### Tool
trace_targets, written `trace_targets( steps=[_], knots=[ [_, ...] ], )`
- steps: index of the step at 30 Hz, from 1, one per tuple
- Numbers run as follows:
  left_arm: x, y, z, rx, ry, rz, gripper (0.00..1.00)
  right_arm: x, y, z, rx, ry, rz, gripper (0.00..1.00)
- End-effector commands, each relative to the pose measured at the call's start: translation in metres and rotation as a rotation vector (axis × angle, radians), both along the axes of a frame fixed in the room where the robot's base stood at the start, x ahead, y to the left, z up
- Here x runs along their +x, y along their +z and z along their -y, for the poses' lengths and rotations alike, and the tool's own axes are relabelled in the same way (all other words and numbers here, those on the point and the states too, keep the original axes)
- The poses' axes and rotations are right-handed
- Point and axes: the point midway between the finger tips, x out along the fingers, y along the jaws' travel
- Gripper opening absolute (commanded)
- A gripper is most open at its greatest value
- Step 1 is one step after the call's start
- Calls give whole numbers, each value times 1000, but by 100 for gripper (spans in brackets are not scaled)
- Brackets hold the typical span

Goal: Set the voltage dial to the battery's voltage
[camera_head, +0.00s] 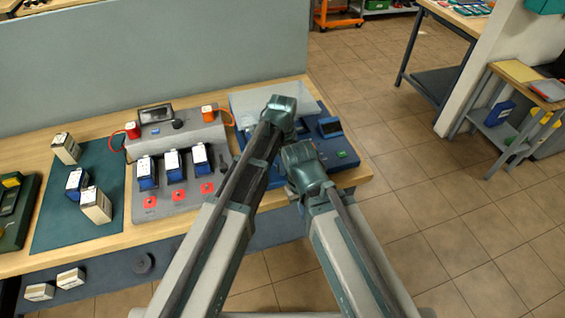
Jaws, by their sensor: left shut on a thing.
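My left gripper (281,106) is over the bench to the right of the station, apart from the dial. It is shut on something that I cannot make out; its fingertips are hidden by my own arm. My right gripper (298,160) is just below and right of it; its jaws are hidden. The dial's setting and the battery labels are too small to read.
A blue device (330,128) with a screen sits right of my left gripper, partly covered by my arms. Red and orange connectors (132,130) flank the station.

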Motion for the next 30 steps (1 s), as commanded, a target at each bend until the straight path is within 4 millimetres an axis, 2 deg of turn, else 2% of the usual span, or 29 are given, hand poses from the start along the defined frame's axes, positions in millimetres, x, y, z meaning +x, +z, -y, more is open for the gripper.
trace_targets(
  steps=[9,25,26,30],
  knots=[
    [0,0,0,0,-106,0,0,0,0,0,0,0,0,0],
    [0,0,0,0,-127,0,0,0,0,0,0,0,0,0],
    [0,0,0,0,-127,0,48,0,0,0,0,0,0,0],
    [0,0,0,0,-126,0,73,0,0,0,0,0,0,0]
  ],
)
